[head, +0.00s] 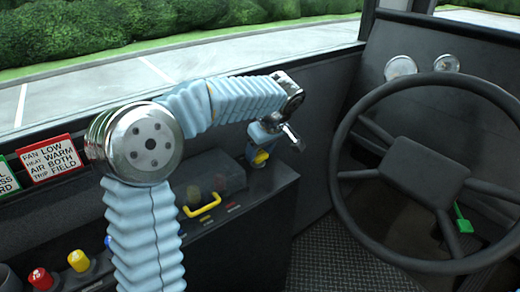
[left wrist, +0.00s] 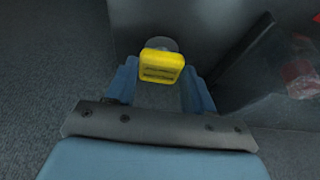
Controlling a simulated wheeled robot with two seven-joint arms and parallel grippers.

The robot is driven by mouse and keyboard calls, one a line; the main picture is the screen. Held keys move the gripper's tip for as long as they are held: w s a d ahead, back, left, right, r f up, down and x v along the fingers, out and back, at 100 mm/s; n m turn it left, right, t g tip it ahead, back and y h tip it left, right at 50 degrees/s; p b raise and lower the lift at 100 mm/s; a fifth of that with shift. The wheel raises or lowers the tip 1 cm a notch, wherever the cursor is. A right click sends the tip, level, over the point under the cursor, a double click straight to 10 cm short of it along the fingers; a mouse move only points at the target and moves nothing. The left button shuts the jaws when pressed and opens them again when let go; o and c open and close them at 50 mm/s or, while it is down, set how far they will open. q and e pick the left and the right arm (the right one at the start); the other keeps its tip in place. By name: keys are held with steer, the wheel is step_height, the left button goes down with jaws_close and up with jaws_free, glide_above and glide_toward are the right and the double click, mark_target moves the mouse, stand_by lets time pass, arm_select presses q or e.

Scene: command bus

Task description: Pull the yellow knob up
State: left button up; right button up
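A yellow knob (head: 260,158) stands at the far end of the dark side console in the head view. It shows in the left wrist view as a yellow block (left wrist: 161,66) on a round grey base. My left gripper (head: 263,136) is over this knob, pointing down. In the left wrist view its blue fingers lie on either side of the knob, apart from each other. I cannot tell whether they touch it. Another yellow knob (head: 79,260) stands at the lower left of the head view. My right gripper is in neither view.
A red knob (head: 41,278) stands beside the lower-left yellow knob. A yellow handle (head: 202,205) is on the console before the far knob. The steering wheel (head: 425,180) fills the right side. A window wall runs behind my arm.

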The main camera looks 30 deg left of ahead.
arm_select(q)
jaws_close()
steer(key=shift+r+p, duration=0.55)
steer(key=shift+r, duration=0.65)
steer(key=o, duration=0.5)
jaws_free()
steer(key=p+v, duration=0.1)
steer(key=v, duration=1.2)
steer(key=shift+s+d+r, duration=0.1)
steer(key=shift+d+r, duration=0.15)
